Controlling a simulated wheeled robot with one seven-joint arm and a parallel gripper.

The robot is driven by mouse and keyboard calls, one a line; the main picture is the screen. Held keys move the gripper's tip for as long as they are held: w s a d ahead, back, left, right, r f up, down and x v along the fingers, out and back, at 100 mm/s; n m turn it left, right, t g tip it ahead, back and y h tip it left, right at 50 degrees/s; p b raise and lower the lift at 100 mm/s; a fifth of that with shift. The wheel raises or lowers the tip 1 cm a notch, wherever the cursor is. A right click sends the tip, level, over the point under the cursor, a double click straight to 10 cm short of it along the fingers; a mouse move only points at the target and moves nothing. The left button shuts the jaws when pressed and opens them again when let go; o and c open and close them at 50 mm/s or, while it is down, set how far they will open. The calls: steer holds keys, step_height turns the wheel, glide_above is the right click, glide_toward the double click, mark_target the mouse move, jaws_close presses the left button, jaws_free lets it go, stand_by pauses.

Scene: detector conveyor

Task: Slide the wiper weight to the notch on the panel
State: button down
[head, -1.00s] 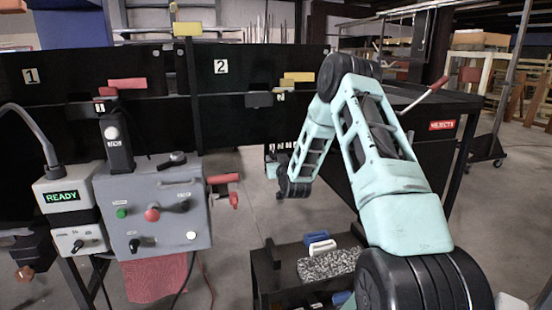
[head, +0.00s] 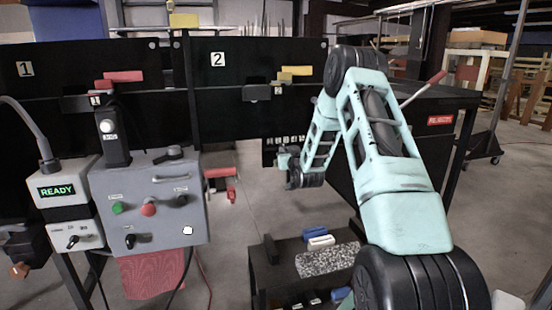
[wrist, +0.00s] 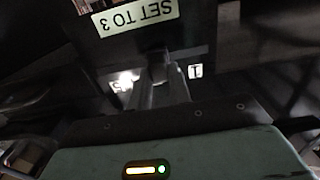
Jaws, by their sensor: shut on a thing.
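My gripper (head: 282,160) is at the end of the teal arm, in front of a dark panel (head: 268,152) with a row of small white number tags (head: 286,140). In the wrist view my gripper (wrist: 160,78) is shut on a small dark piece (wrist: 158,60), seemingly the wiper weight; the fingers and shadow hide most of it. A white label reading SET TO 3 (wrist: 135,15) appears upside down there. A tag reading 1 (wrist: 196,71) is right of the fingers, and a glare-washed tag (wrist: 122,84) is to the left. I cannot make out the notch.
A low dark cart (head: 285,275) with a speckled block (head: 327,260) stands below the arm. Black panels marked 1 and 2 stand behind. Open floor lies between.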

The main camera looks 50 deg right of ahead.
steer(key=shift+s+d, duration=0.4)
steer(key=shift+d, duration=0.25)
steer(key=c, duration=1.3)
jaws_free()
steer(key=b+v, duration=0.2)
steer(key=v, duration=1.5)
steer(key=shift+s+a, duration=0.15)
steer(key=shift+a, duration=0.05)
